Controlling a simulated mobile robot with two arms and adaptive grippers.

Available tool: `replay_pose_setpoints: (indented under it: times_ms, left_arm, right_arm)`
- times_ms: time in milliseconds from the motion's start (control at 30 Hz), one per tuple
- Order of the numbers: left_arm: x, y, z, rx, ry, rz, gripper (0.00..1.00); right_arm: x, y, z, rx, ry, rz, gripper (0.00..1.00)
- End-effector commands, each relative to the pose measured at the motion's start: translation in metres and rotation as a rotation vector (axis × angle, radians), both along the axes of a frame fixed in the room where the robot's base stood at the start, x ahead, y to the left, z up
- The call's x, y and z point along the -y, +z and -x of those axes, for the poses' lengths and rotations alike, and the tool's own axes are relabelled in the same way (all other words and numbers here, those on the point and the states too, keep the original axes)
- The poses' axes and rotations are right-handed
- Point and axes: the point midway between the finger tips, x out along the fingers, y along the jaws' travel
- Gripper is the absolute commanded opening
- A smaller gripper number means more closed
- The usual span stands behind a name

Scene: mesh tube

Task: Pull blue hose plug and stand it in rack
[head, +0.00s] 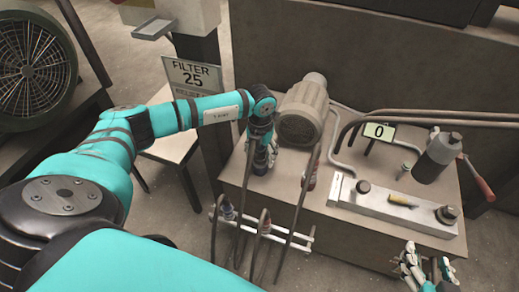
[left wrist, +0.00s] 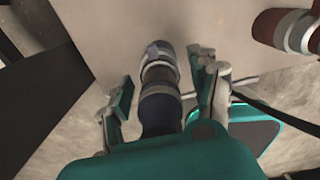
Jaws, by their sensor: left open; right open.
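The blue hose plug (left wrist: 158,82), dark blue with grey bands, shows in the left wrist view over the table top. It lies between the two fingers of my left gripper (left wrist: 165,92), which is open with a gap on the left side. In the head view my left gripper (head: 263,157) is at the left part of the table, beside the grey motor, and largely hides the plug. A white-railed rack (head: 290,242) hangs at the table's front edge with hoses around it. My right gripper (head: 424,264) is open and empty at the lower right, apart from the table items.
A red plug (left wrist: 283,28) lies right of the blue one. A grey motor (head: 304,105) stands behind the hoses. A metal block (head: 380,207) with knobs, a dark bottle (head: 437,157) and a "0" display (head: 379,132) occupy the right side. A FILTER 25 sign (head: 192,75) stands at left.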

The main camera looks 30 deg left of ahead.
Motion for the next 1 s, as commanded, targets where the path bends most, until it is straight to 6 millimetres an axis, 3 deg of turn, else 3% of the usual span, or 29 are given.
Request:
replay_pose_setpoints:
  times_ms: [500, 900, 1000]
  left_arm:
    - [0.0001, -0.0002, 0.0001, 0.000, 0.000, 0.000, 0.60]
    - [0.0003, -0.0001, 0.0000, 0.000, 0.000, 0.001, 0.08]
    - [0.0004, -0.0001, 0.0000, 0.000, 0.000, 0.001, 0.00]
  right_arm:
    - [0.0034, -0.0049, 0.0028, -0.035, -0.005, 0.011, 0.58]
    - [0.0033, -0.0043, 0.0026, -0.032, -0.004, 0.012, 0.58]
    - [0.0032, -0.0043, 0.0028, -0.032, -0.004, 0.012, 0.58]
